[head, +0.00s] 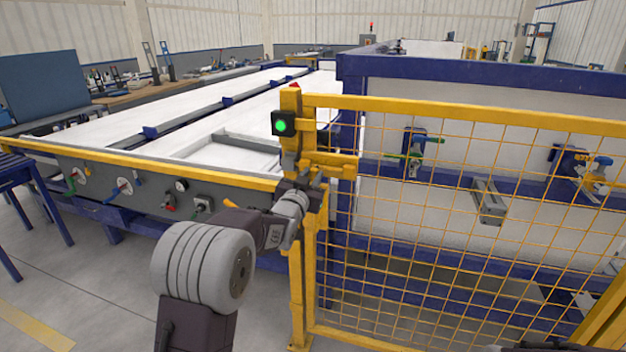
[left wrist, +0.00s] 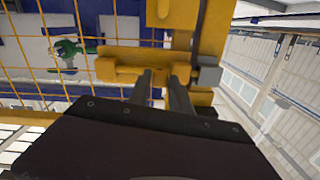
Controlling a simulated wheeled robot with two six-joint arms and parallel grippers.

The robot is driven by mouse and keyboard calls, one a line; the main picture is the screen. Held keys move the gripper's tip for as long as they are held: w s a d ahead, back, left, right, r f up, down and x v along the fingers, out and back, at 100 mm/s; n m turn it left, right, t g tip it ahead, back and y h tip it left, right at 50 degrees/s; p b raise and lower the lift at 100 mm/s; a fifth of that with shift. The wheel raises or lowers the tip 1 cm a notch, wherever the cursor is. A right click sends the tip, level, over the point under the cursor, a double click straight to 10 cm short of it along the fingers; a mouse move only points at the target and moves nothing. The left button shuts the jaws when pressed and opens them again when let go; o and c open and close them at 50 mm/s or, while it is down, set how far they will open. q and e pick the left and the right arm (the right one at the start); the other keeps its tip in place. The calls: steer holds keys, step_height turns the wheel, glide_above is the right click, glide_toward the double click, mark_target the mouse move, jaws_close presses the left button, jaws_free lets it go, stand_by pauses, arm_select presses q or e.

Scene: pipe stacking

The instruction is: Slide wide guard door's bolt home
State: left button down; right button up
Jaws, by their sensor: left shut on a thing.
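The wide guard door (head: 450,111) is a yellow-framed mesh panel at the right of the head view. Its yellow bolt assembly (head: 338,162) sits at the door's left upright, beside the yellow post (head: 291,150). In the left wrist view the bolt (left wrist: 125,70) runs across above the fingers. My left gripper (head: 312,183) is at the bolt from the near side. Its two fingers (left wrist: 161,88) are shut on a yellow part of the bolt, likely its handle. The fingers partly hide the handle, and the bolt's end is not clear.
A box with a lit green lamp (head: 281,124) is on the post. A grey block (left wrist: 208,75) stands right of the fingers in the left wrist view. Behind the mesh are valves (head: 414,146) on a blue-framed machine.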

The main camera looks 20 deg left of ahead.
arm_select(q)
steer(key=shift+r, duration=0.1)
steer(key=c, duration=1.4)
jaws_free()
steer(key=shift+a, duration=0.15)
steer(key=shift+o, duration=1.2)
steer(key=shift+a, duration=0.35)
steer(key=shift+d, duration=0.3)
steer(key=shift+s, duration=0.25)
steer(key=s, duration=0.8)
steer(key=shift+s, duration=0.3)
steer(key=shift+a, duration=0.1)
